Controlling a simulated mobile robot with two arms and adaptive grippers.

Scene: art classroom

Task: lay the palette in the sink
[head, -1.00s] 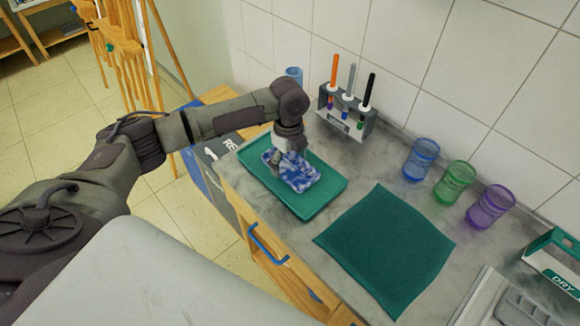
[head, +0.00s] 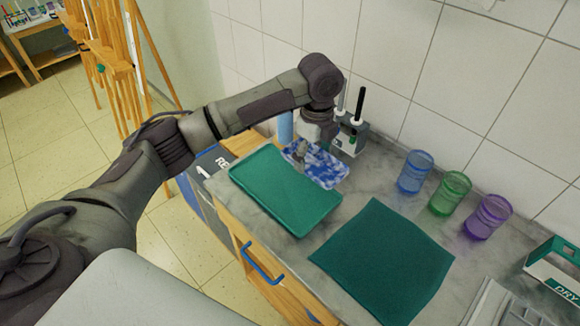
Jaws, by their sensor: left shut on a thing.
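The palette (head: 327,172), a flat white slab smeared with blue paint, is in the head view past the far edge of the green tray (head: 275,192). My left gripper (head: 302,155) points down at its left part and is shut on it. The palette seems held above the counter, overlapping the tray's far edge in the picture; its exact height I cannot tell. The tray is empty. The sink is only hinted at by a grey metal edge (head: 482,302) at the bottom right, which may be its drainer. My right gripper is not in view.
A brush holder (head: 349,139) stands behind the palette, partly hidden by my arm. Blue (head: 415,172), green (head: 449,193) and purple (head: 487,216) cups stand along the wall. A dark green cloth (head: 381,259) lies in front of them. A DRY rack (head: 556,270) is at the right.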

